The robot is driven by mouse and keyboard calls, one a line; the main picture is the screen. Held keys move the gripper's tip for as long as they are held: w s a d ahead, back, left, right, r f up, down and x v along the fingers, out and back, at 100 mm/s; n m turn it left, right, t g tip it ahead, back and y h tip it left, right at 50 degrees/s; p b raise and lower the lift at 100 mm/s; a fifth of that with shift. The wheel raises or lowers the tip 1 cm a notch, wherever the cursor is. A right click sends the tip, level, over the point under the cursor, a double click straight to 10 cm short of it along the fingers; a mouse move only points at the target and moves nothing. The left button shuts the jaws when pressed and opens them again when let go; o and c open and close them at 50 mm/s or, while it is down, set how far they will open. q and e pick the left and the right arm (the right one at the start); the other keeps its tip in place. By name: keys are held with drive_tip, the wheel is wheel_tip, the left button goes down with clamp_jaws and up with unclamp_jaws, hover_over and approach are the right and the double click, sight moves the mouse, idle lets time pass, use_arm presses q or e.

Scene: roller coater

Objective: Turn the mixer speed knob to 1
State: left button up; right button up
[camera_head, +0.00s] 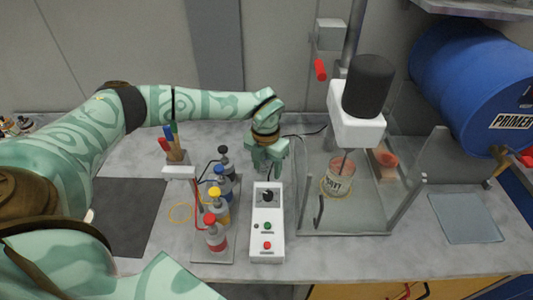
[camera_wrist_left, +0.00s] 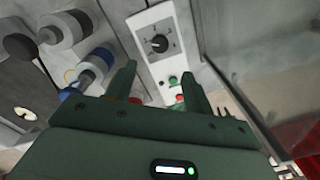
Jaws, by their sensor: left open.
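The mixer's white control box (camera_head: 266,235) stands on the bench, left of the mixer (camera_head: 357,125). Its black round speed knob (camera_head: 267,196) is near the far end of its face; it also shows in the left wrist view (camera_wrist_left: 159,43) with dial marks around it. My left gripper (camera_head: 268,170) is open and empty, above the far end of the box. In the left wrist view its two fingers (camera_wrist_left: 158,88) are spread apart, with the knob visible beyond them. My right gripper is not in view.
Several capped bottles (camera_head: 216,235) stand on a rack just left of the box. The mixer's clear enclosure (camera_head: 300,205) is close on the right, with a can (camera_head: 338,182) under the shaft. A green button (camera_head: 267,226) and red button (camera_head: 267,245) sit nearer on the box.

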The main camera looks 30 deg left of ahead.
use_arm(q)
drive_tip(key=shift+r, duration=2.4)
drive_tip(key=shift+a, duration=0.1)
